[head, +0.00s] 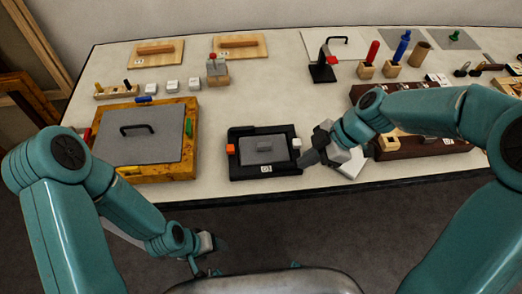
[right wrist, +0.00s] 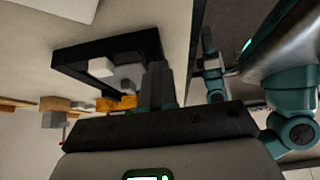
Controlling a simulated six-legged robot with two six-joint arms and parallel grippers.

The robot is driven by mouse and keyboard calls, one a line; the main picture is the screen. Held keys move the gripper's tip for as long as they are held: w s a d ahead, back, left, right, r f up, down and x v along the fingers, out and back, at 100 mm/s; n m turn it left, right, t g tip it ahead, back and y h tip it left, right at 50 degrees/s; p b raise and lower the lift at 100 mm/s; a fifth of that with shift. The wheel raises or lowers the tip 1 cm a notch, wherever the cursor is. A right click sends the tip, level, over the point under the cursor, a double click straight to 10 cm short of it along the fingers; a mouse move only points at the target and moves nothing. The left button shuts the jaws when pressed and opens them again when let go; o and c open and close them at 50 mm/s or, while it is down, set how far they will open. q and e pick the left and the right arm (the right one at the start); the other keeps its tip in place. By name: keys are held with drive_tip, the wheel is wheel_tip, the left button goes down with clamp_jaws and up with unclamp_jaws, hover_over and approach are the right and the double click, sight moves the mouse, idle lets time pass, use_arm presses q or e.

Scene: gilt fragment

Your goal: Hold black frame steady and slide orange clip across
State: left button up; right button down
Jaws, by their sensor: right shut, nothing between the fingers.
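The black frame (head: 264,178) lies flat near the table's front edge, around a grey plate (head: 250,157) with a grey block on it. The orange clip (head: 231,149) sits on the frame's left side; a white clip (head: 296,143) sits at its right side. The right wrist view shows the black frame (right wrist: 105,45) and white clip (right wrist: 101,67). My right gripper (head: 305,158) is shut and empty at the frame's right side; contact is unclear. Its dark fingers (right wrist: 155,88) also show in the wrist view. My left gripper (head: 212,246) is low, in front of the table.
A wooden-framed grey panel (head: 130,150) with a black handle stands left of the frame. A dark brown rack (head: 425,148) is at the right, behind my right arm. White blocks and boards with handles stand farther back. Table between panel and frame is clear.

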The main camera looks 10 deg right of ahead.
use_arm(q)
drive_tip(key=shift+f, duration=0.25)
use_arm(e)
drive_tip(key=shift+s+f, duration=0.25)
drive_tip(key=shift+f, duration=0.25)
drive_tip(key=shift+r, duration=0.1)
drive_tip(key=shift+w+r, duration=0.3)
drive_tip(key=shift+r, duration=0.35)
use_arm(q)
drive_tip(key=shift+w, duration=0.15)
use_arm(e)
drive_tip(key=a+r+v, duration=0.1)
drive_tip(key=a+v, duration=0.1)
drive_tip(key=v, duration=1.4)
drive_tip(key=shift+r, duration=0.3)
drive_tip(key=shift+w+a, duration=0.1)
